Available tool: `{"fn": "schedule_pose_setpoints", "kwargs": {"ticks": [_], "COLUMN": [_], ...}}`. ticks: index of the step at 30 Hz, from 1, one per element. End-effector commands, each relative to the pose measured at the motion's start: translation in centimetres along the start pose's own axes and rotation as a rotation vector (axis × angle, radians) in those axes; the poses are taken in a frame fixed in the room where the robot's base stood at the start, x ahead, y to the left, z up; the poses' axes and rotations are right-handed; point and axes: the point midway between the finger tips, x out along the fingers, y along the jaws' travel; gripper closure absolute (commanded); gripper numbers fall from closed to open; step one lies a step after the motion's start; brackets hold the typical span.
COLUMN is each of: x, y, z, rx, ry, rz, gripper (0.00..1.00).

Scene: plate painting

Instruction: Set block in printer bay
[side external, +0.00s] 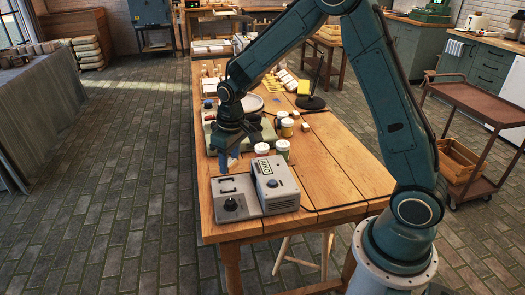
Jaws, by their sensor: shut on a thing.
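My gripper (226,150) points down over the left side of the wooden table, just behind the grey machine. A blue piece (223,163), seemingly the block, shows at its fingertips, and the gripper is shut on it. The piece is small here, and the fingers partly hide it. The printer (281,192) looks to be the grey machine with a lettered label on top. A lower grey unit (235,207) with a black knob and a dark handle-like part adjoins its left side. I cannot tell which opening is the bay.
Jars with white lids (283,147) stand behind the printer, close to my gripper's right. A green-grey board (209,137) lies partly under my arm. A black lamp stand (311,102) and yellow pieces stand farther back. The table's right front (345,180) is clear.

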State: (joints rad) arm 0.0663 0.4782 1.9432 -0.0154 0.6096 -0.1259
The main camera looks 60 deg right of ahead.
Motion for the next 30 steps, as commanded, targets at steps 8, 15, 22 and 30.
{"fn": "schedule_pose_setpoints", "kwargs": {"ticks": [8, 15, 22, 30], "x": [0.3, 0.3, 0.1, -0.6], "y": [-2.5, -2.5, -0.8, 4.0], "z": [-0.3, -0.3, -0.1, 0.8], "rx": [0.064, 0.068, 0.033, -0.086], "ry": [0.009, 0.009, 0.004, -0.009], "rz": [0.005, 0.005, 0.003, -0.01], "gripper": [0.81, 0.81, 0.81, 0.81]}}
